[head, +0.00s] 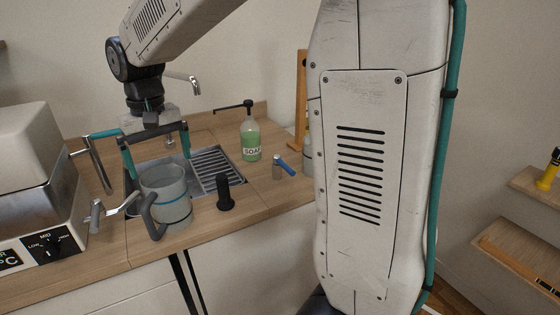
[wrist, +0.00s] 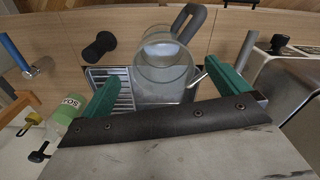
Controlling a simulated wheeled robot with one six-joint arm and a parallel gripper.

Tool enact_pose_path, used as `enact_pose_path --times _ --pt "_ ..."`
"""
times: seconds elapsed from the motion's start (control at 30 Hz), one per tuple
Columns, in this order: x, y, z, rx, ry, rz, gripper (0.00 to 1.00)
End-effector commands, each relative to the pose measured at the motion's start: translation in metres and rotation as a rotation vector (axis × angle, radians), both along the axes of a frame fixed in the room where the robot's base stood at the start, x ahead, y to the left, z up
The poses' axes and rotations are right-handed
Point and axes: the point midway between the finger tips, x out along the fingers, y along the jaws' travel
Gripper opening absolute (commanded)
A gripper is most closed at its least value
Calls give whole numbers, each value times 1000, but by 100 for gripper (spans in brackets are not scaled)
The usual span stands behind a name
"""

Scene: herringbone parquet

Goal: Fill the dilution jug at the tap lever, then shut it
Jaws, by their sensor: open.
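The translucent jug (head: 172,208), with a blue band and a dark handle, stands upright at the sink's front edge. It also shows in the wrist view (wrist: 165,75); I cannot tell whether it holds water. My gripper (head: 158,168) is open, its green fingers spread above and to either side of the jug's rim. The gripper (wrist: 165,92) shows no grip on it. A blue-handled metal lever (head: 286,166) stands on the counter to the right, apart from my gripper. A metal spout (head: 185,80) shows behind my wrist; no water stream is visible.
The sink's ribbed drainer (head: 215,168) lies behind a black upright knob (head: 225,194). A green soap bottle (head: 250,138) stands behind the sink. At left is a metal-fronted heating unit (head: 40,215) with a dial and a projecting lever near the jug.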

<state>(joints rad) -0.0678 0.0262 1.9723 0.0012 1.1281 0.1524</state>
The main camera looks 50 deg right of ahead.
Motion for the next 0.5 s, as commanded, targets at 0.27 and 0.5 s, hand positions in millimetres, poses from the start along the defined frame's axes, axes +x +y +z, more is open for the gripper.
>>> enact_pose_path --times 0.27,0.5 --pt "0 0 0 0 0 0 100" --pt "0 -5 0 0 0 -10 72"
